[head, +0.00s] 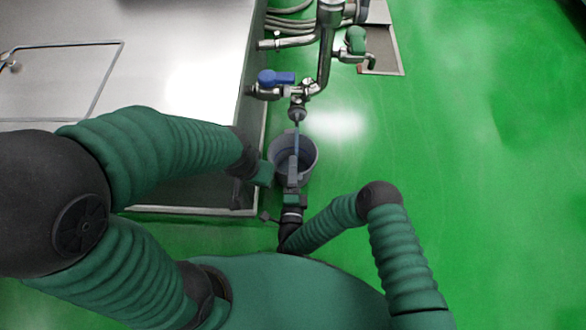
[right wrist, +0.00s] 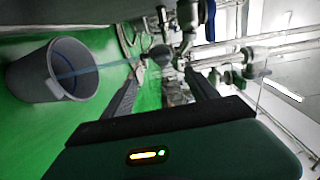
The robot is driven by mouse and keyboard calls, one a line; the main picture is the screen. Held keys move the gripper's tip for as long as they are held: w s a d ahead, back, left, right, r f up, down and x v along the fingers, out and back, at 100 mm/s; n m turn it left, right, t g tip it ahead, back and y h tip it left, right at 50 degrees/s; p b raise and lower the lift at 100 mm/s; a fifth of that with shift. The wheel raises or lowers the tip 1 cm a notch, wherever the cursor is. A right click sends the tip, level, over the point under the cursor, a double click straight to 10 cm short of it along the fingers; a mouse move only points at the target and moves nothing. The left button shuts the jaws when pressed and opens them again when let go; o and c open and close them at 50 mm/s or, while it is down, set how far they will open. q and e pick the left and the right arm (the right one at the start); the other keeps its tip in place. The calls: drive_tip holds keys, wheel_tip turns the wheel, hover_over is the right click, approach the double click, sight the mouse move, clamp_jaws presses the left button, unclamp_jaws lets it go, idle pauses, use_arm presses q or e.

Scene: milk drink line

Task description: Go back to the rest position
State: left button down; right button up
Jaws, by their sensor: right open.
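In the head view my right gripper (head: 293,168) is low at the centre, in front of and partly over a grey bucket (head: 313,160). In the right wrist view its two dark fingers stand apart with nothing held between them (right wrist: 163,82). The bucket shows there at the left (right wrist: 38,76), upright on the floor and beside the fingers. My left gripper (head: 262,173) is at the bucket's left side, by the steel tank's edge; its fingers cannot be made out.
A large steel tank (head: 190,60) fills the upper left. A pipe valve with a blue handle (head: 277,78) stands above the bucket, and a thin bluish strip (head: 297,138) runs from it into the bucket. A green-handled valve (head: 356,40) is further back. Green floor at right is clear.

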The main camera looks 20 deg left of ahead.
drive_tip(key=w+r+n+g+y, duration=0.3)
drive_tip(key=w+r+n+g, duration=0.25)
drive_tip(key=n, duration=0.25)
drive_tip(key=w+d+r+n+g+h, duration=0.1)
drive_tip(key=d+r+n+g+h, duration=0.2)
drive_tip(key=d, duration=0.6)
drive_tip(key=s+d+r+n+g+h, duration=0.2)
drive_tip(key=s+d+r+g, duration=0.15)
drive_tip(key=s+d, duration=0.7)
drive_tip(key=s+d+r+n+g+h, duration=0.3)
drive_tip(key=s+d, duration=0.4)
drive_tip(key=d, duration=0.7)
wheel_tip(320, 180, up, 29)
drive_tip(key=s+m+p, duration=0.1)
drive_tip(key=p, duration=2.7)
drive_tip(key=shift+s+d, duration=0.35)
